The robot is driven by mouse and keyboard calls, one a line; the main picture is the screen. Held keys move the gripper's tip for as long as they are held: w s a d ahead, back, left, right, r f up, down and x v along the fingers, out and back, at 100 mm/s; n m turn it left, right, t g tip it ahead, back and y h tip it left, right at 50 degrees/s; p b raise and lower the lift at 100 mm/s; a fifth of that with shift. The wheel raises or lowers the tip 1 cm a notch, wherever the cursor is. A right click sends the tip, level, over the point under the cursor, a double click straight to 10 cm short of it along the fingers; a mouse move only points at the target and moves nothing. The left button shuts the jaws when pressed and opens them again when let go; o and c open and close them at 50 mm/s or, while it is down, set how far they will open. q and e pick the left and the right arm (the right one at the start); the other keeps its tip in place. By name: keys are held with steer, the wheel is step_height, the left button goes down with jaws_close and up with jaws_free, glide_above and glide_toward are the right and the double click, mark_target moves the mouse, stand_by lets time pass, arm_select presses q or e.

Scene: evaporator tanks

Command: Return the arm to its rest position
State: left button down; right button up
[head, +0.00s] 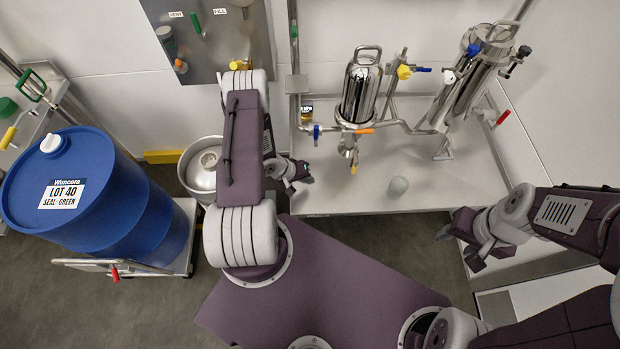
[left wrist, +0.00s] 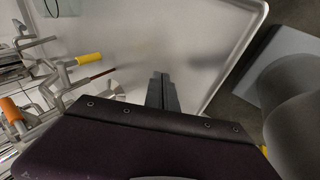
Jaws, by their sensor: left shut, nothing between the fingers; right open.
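My left arm (head: 240,150) is folded upward in the head view, its forearm raised toward the wall panel. My left gripper (head: 304,172) shows just right of that arm, by the left edge of the steel table. In the left wrist view its fingers (left wrist: 162,92) are together with nothing between them. My right gripper (head: 456,246) is open and empty, in front of the table's right part. Its arm comes in from the right edge.
A steel table (head: 340,190) bears two shiny metal vessels (head: 361,88) (head: 474,72) with pipes and coloured valve handles. A blue drum (head: 110,200) sits on a cart at left. A round metal pot (head: 203,172) is behind my left arm.

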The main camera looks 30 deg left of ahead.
arm_select(q)
steer(key=shift+a, duration=0.1)
step_height(320, 180, up, 19)
steer(key=w+a+m+g+y+p, duration=0.1)
steer(key=w+m+g+y+p, duration=0.1)
steer(key=m+y+p, duration=0.15)
steer(key=s+d+r+m+g+p, duration=0.1)
steer(key=s+d+r+m+g, duration=0.1)
steer(key=s+d+r, duration=0.7)
steer(key=s+r+m, duration=0.1)
steer(key=s+r, duration=0.3)
steer(key=r, duration=0.1)
steer(key=shift+d+r, duration=0.15)
